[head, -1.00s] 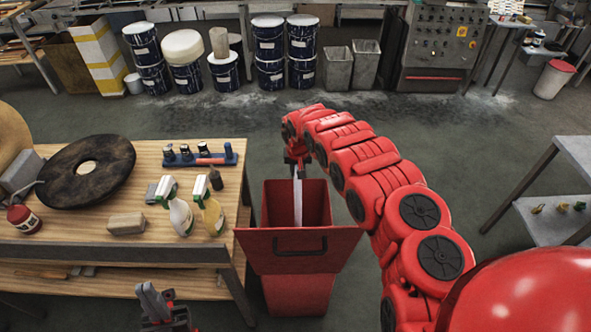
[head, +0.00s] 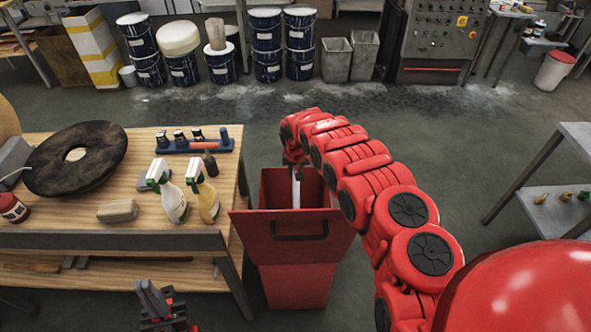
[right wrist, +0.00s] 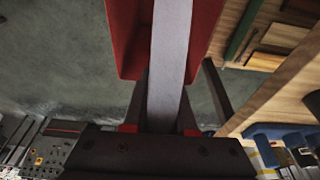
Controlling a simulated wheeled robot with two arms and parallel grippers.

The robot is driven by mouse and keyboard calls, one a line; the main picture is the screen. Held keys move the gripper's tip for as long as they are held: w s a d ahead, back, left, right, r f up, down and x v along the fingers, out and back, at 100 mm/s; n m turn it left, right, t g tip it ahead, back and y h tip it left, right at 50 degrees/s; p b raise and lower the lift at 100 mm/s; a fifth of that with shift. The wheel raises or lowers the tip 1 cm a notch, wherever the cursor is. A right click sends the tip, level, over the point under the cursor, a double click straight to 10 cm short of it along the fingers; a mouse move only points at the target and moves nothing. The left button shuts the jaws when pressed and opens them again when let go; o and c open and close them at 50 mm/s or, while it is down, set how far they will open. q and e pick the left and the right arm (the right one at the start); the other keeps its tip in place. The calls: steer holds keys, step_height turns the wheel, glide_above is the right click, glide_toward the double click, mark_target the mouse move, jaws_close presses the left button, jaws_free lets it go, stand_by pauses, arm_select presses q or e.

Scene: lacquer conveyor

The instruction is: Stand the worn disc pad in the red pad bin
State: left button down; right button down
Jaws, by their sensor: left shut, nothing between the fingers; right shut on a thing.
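The pad (head: 296,192) shows edge-on as a thin, pale grey upright strip in the head view. Its lower part is down inside the red pad bin (head: 290,262), hidden by the front wall. In the right wrist view the pad (right wrist: 170,60) runs as a pale band between the red bin walls (right wrist: 128,40). My right gripper (head: 294,165), above the bin's far side, is shut on the pad's upper edge. Whether the pad touches the bin floor cannot be seen. My left gripper (head: 153,298) is shut and empty, low in front of the wooden bench.
The bench (head: 75,237) stands left of the bin, with a dark round disc (head: 98,150), spray bottles (head: 207,200), a tan block (head: 117,211) and a rack (head: 200,146). A grey table (head: 560,215) is at the right. Open floor lies behind the bin.

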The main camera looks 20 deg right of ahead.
mark_target(296, 170)
steer(key=shift+s+a+f+b+x, duration=0.1)
steer(key=shift+s+b+x, duration=0.25)
steer(key=shift+b+x, duration=0.9)
steer(key=shift+s+a+f+b+x, duration=0.1)
steer(key=shift+s+b+x, duration=0.4)
steer(key=shift+x, duration=1.25)
steer(key=shift+s+a+f+b+x, duration=0.1)
steer(key=shift+s+b+x, duration=0.05)
steer(key=shift+b+x, duration=1.2)
steer(key=shift+f, duration=0.1)
steer(key=c, duration=0.6)
jaws_free()
steer(key=shift+c, duration=0.2)
steer(key=p+v, duration=0.7)
steer(key=p, duration=0.1)
steer(key=shift+w, duration=0.1)
steer(key=p+v, duration=0.6)
steer(key=v, duration=0.3)
steer(key=shift+a+r, duration=0.1)
steer(key=shift+r, duration=0.15)
steer(key=shift+s+r+p, duration=0.3)
steer(key=shift+s+r, duration=0.05)
steer(key=shift+r, duration=0.05)
